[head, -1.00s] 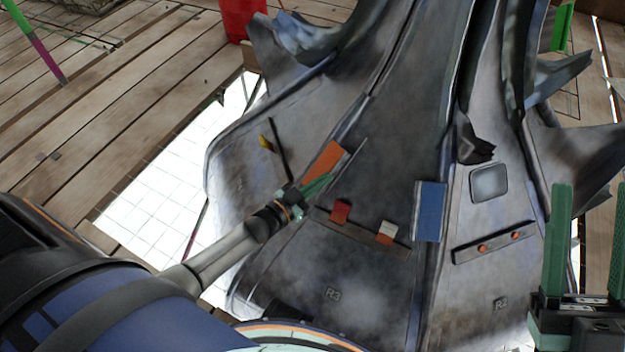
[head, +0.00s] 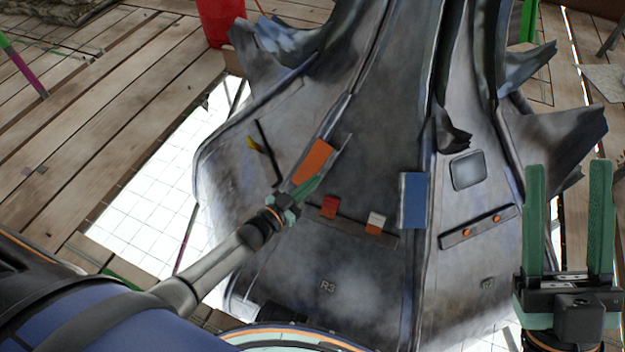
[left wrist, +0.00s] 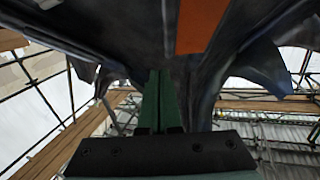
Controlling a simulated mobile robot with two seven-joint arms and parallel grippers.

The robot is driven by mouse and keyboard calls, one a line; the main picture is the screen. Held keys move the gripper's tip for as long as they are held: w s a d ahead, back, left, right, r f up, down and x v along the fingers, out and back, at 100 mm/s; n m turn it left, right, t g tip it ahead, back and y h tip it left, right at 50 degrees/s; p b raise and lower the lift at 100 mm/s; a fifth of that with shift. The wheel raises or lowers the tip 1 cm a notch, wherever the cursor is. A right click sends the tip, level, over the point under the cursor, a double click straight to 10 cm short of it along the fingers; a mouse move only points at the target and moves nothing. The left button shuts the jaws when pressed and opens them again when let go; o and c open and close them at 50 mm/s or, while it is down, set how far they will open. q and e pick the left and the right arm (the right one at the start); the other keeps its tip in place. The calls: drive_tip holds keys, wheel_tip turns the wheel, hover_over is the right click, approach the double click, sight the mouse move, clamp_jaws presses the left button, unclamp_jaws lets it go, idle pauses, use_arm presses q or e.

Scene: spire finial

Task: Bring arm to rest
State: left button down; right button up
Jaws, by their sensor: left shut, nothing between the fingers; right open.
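My left gripper (head: 303,190) is shut and empty, its green fingers close in front of the grey metal spire (head: 350,270), just below an orange patch (head: 313,160). I cannot tell whether the fingertips touch the spire. In the left wrist view the shut fingers (left wrist: 160,95) point up toward the spire surface, with the orange patch (left wrist: 202,22) above and to the right. My right gripper (head: 568,215) stands upright at the right edge of the head view, its two green fingers apart and empty.
The spire carries a red block (head: 329,206), a white and orange block (head: 375,222), a blue panel (head: 413,200) and a dark bar with orange studs (head: 478,227). Plank decking (head: 100,120) surrounds it, with an open gap at left. A red container (head: 222,22) stands behind.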

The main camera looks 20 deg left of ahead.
use_arm(q)
drive_tip(key=d+p+v, duration=0.1)
drive_tip(key=p+v, duration=0.1)
drive_tip(key=v, duration=0.7)
drive_tip(key=shift+s+f, duration=0.25)
drive_tip(key=shift+f, duration=0.1)
drive_tip(key=shift+a, duration=0.1)
